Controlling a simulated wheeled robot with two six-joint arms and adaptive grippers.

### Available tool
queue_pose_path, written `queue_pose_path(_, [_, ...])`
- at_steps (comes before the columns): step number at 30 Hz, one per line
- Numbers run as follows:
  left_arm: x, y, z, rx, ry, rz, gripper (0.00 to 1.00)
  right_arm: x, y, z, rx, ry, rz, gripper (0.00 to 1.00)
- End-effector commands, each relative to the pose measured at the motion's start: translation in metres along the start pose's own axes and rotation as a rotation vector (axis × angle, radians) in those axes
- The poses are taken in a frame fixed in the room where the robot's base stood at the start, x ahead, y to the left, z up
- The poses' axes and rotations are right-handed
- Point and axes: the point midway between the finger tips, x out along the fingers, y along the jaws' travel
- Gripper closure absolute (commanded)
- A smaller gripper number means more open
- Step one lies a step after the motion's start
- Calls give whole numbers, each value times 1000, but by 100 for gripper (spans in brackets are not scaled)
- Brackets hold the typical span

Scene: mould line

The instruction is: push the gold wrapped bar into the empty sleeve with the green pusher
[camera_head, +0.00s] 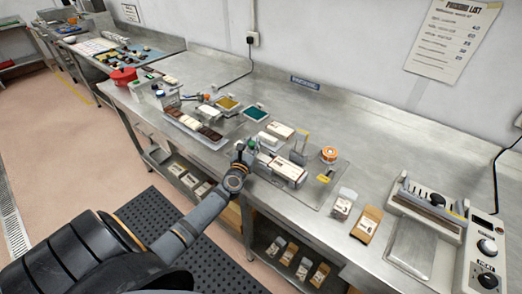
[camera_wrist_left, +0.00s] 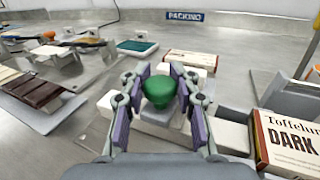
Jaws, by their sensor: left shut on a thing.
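My left gripper (camera_head: 243,158) is at the front edge of the packing bench. In the left wrist view, its fingers (camera_wrist_left: 160,100) are closed around the green knob of the pusher (camera_wrist_left: 159,90). The pusher's pale block shows below and behind the knob. A printed cream and brown sleeve (camera_wrist_left: 285,143), lettered "DARK", lies to the right of the gripper, apart from it. It also shows in the head view (camera_head: 288,168). I cannot make out the gold wrapped bar in either view. My right gripper is not in view.
Chocolate bars lie on a tray (camera_head: 191,127) to the left. A tape roll (camera_head: 329,154) stands beyond the sleeve. The bench (camera_head: 350,120) is clear along the back.

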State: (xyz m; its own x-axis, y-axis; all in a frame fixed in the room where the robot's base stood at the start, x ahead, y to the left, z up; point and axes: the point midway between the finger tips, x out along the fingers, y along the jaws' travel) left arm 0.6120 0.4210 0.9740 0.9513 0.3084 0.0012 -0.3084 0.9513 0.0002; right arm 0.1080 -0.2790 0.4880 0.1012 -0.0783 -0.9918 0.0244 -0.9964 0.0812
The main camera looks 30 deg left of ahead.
Motion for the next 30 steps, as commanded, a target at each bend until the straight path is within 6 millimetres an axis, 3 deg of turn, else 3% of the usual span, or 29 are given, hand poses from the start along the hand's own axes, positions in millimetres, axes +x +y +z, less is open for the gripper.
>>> queue_pose_path(6, [17, 46, -8, 3, 6, 4, 100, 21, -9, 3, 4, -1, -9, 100])
queue_pose_path(12, [27, 70, -7, 1, 6, 3, 100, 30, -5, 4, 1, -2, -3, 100])
queue_pose_path(26, [30, 78, -5, -1, 8, 5, 100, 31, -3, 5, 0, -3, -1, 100])
queue_pose_path(27, [30, 78, -5, -1, 8, 5, 69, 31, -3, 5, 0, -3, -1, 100])
queue_pose_path(30, [30, 78, -5, -1, 7, 5, 55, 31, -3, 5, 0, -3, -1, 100])
